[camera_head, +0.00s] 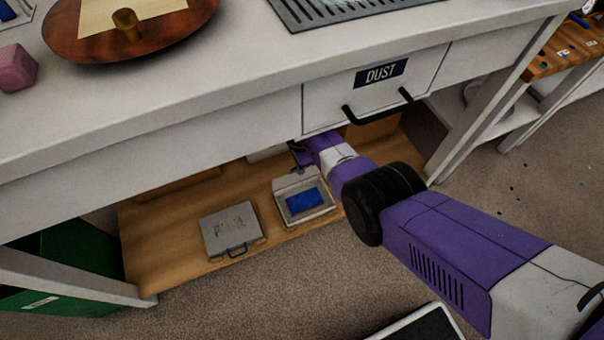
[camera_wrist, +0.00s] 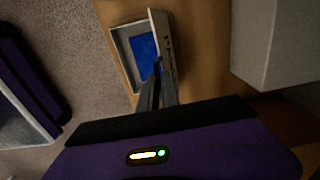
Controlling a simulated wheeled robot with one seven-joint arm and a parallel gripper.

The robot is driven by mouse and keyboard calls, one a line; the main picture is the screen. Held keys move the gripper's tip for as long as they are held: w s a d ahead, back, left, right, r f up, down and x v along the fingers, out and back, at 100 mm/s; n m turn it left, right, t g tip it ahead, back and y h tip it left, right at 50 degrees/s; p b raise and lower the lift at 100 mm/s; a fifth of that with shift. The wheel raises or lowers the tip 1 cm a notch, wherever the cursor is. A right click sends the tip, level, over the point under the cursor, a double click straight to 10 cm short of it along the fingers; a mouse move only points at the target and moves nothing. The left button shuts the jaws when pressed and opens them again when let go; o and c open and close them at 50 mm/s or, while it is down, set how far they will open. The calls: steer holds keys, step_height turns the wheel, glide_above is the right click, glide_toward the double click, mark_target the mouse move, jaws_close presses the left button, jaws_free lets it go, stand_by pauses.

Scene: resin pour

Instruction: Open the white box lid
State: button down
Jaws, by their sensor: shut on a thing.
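The white box (camera_head: 307,213) stands on the wooden shelf under the workbench, with a blue thing (camera_head: 304,200) inside it. Its lid (camera_head: 295,181) is raised at the back, so the box is open. In the wrist view the box (camera_wrist: 119,50) shows from above, with the lid (camera_wrist: 161,39) standing up along its right side and the blue thing (camera_wrist: 143,47) inside. My gripper (camera_wrist: 157,72) is at the lid's edge, its fingers closed together on it. In the head view my gripper (camera_head: 299,153) reaches in under the drawer, partly hidden.
A closed grey box (camera_head: 232,230) with a handle lies left of the white box on the shelf (camera_head: 170,262). The DUST drawer (camera_head: 375,85) and bench top hang close above my arm. A green bin (camera_head: 70,262) stands at the left.

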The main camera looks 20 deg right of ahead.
steer(key=shift+w+b, duration=2.1)
steer(key=shift+b, duration=0.45)
steer(key=c, duration=1.6)
jaws_free()
steer(key=shift+w, duration=0.1)
steer(key=shift+o, duration=0.2)
steer(key=shift+r, duration=0.1)
